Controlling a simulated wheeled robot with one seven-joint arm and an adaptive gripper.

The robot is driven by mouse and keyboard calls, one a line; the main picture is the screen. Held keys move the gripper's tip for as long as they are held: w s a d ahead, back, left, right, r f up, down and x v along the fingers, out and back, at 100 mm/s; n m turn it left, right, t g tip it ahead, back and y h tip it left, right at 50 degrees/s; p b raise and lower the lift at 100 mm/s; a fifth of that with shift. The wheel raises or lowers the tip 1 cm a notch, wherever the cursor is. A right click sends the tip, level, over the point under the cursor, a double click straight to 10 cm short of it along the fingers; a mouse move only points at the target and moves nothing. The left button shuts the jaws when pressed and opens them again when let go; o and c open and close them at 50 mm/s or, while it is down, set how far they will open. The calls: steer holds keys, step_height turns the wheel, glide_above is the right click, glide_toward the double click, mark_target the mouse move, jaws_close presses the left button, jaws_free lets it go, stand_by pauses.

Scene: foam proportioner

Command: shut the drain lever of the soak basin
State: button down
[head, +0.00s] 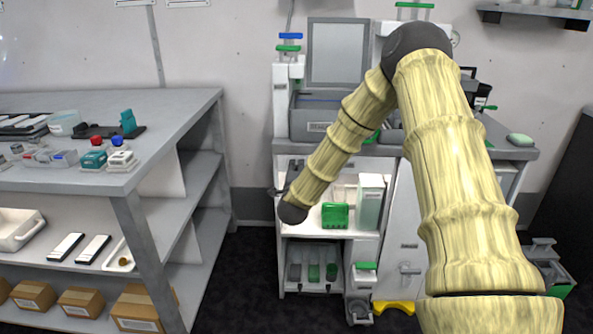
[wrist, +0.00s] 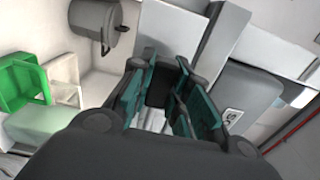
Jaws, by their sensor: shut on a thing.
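The soak basin (head: 313,122) is a grey box with a raised lid on the counter; in the wrist view its labelled grey front (wrist: 247,92) lies right of my gripper. My gripper (wrist: 170,78) has teal pads closed on a dark piece (wrist: 159,88), which I take for the drain lever. The fingers hide most of it, so its angle cannot be told. In the head view my arm hangs in front of the cabinet, its end low and left of the basin; the gripper is mostly hidden there.
A green tray (head: 335,215) and a pale box (head: 369,201) stand on the shelf under the counter, close to my arm. A grey bucket-like container (wrist: 101,22) shows in the wrist view. A shelved bench (head: 208,105) stands left, with dark open floor (head: 243,270) between.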

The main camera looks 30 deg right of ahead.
steer(key=c, duration=1.3)
jaws_free()
steer(key=v, duration=1.2)
steer(key=shift+f, duration=0.1)
